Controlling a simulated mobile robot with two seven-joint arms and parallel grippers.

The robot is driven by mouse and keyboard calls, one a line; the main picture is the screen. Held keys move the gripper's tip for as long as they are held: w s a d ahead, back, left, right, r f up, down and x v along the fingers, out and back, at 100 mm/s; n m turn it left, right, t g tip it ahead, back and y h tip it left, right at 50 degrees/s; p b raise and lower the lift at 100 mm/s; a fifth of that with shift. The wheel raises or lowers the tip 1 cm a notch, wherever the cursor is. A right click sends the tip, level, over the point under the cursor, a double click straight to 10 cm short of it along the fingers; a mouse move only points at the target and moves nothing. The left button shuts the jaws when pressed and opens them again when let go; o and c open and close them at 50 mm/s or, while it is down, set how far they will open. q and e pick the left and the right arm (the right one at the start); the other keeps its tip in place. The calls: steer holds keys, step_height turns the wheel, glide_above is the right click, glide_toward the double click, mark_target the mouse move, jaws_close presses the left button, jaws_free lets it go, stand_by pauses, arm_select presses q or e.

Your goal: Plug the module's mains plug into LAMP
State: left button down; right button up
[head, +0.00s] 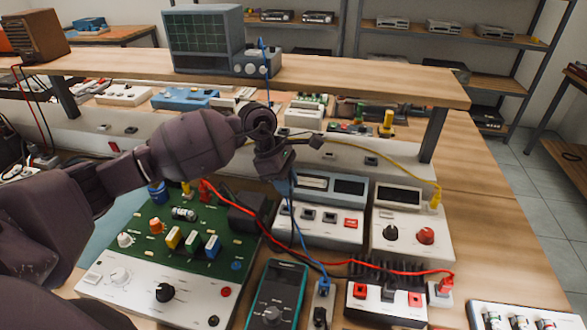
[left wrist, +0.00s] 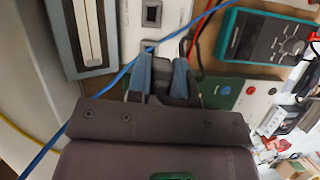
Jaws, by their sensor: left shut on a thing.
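My left gripper (head: 284,186) reaches in from the left and points down over the white socket box (head: 318,230). Its blue-tipped fingers also show in the left wrist view (left wrist: 160,72). They are shut on a small dark plug, mostly hidden between them. A dark cord (left wrist: 189,42) loops away beside the right finger. The socket box has several dark outlets and a red switch on its front. In the left wrist view, one dark outlet (left wrist: 152,13) on a white face lies just beyond the fingertips, apart from them. I cannot read which outlet is LAMP. My right gripper is out of view.
A green circuit board (head: 170,235) lies left of the socket box, a teal multimeter (head: 277,297) in front. A white unit with knobs (head: 411,222) stands at right. Blue and red leads cross this area. A raised shelf (head: 370,80) with an oscilloscope (head: 206,40) spans behind.

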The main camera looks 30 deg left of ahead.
mark_target(292, 210)
arm_select(q)
steer(key=shift+w+a+f+n+b, duration=0.25)
steer(key=shift+w+f+n+b, duration=0.1)
steer(key=shift+f+n, duration=0.25)
step_height(292, 210, down, 2)
steer(key=shift+f+b, duration=0.1)
steer(key=shift+b, duration=0.25)
steer(key=shift+f, duration=0.65)
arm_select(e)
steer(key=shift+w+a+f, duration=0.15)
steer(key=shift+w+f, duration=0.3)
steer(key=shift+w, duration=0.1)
arm_select(q)
steer(key=shift+b, duration=0.35)
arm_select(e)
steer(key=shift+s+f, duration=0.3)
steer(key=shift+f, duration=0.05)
arm_select(q)
steer(key=shift+f, duration=0.3)
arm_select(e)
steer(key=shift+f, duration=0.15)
arm_select(q)
steer(key=shift+f+b, duration=0.4)
steer(key=shift+f, duration=0.05)
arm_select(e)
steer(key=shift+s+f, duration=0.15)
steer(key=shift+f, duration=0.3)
